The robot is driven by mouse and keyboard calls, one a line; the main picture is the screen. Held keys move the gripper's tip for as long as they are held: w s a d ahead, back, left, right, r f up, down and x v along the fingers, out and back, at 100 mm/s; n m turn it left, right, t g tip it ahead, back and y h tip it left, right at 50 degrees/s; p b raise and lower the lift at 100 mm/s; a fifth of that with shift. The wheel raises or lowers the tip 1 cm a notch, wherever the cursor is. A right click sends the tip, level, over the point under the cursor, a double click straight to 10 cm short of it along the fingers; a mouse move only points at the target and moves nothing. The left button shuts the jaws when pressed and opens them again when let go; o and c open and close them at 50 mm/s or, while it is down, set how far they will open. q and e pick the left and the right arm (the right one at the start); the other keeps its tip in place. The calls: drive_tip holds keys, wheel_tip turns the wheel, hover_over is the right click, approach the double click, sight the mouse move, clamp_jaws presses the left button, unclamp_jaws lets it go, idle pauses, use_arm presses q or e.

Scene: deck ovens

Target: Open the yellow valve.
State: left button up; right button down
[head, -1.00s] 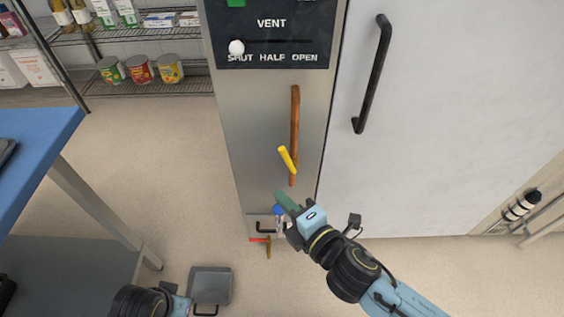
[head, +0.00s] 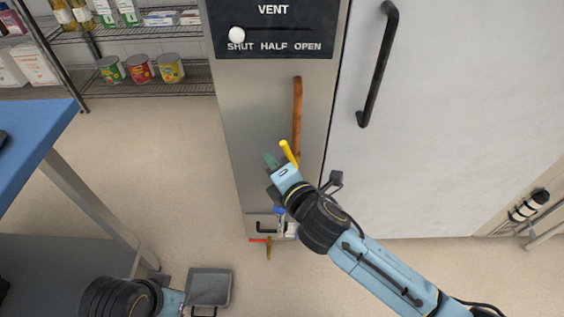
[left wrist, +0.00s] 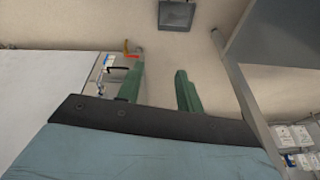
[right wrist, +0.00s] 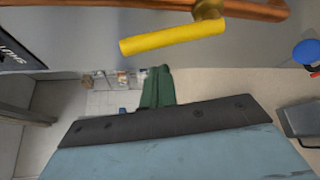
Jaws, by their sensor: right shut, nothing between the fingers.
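The yellow valve's lever (head: 287,151) sits on a vertical copper pipe (head: 297,105) on the steel panel. In the head view it slants from upper left to lower right. My right gripper (head: 269,160) is shut and empty, its green fingertips just left of the lever's lower part and apart from it. In the right wrist view the lever (right wrist: 172,39) lies across the top, beyond the shut fingers (right wrist: 163,68) and clear of them. My left gripper (left wrist: 160,72) is open and empty, low at the left, away from the valve.
Below are a blue valve handle (head: 279,211) and a red one (head: 260,240). A vent slider with a white knob (head: 237,35) is above, at SHUT. A black door handle (head: 378,65) is at right, a blue-topped table (head: 40,140) at left, a grey pan (head: 209,285) low down.

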sight(287, 152)
use_arm(q)
drive_tip(key=shift+s+d+r, duration=0.1)
drive_tip(key=shift+r, duration=0.3)
use_arm(e)
drive_tip(key=shift+w+d+r, duration=0.1)
drive_tip(key=shift+d+r, duration=0.15)
drive_tip(key=shift+d, duration=0.3)
drive_tip(key=shift+w+d+r, duration=0.1)
drive_tip(key=shift+d+r, duration=0.1)
drive_tip(key=shift+d, duration=0.3)
drive_tip(key=d+m+b, duration=0.1)
drive_tip(key=d+m+t+y+b, duration=0.1)
drive_tip(key=m, duration=0.1)
drive_tip(key=shift+r, duration=0.25)
drive_tip(key=shift+d+r+t, duration=0.1)
drive_tip(key=shift+t, duration=0.3)
use_arm(q)
drive_tip(key=w+d+r+t+h, duration=0.1)
drive_tip(key=w+d+r+t, duration=0.1)
drive_tip(key=w+r+t, duration=0.1)
drive_tip(key=shift+w+d+r+t, duration=0.2)
drive_tip(key=shift+w+r+t, duration=0.1)
drive_tip(key=shift+w, duration=0.45)
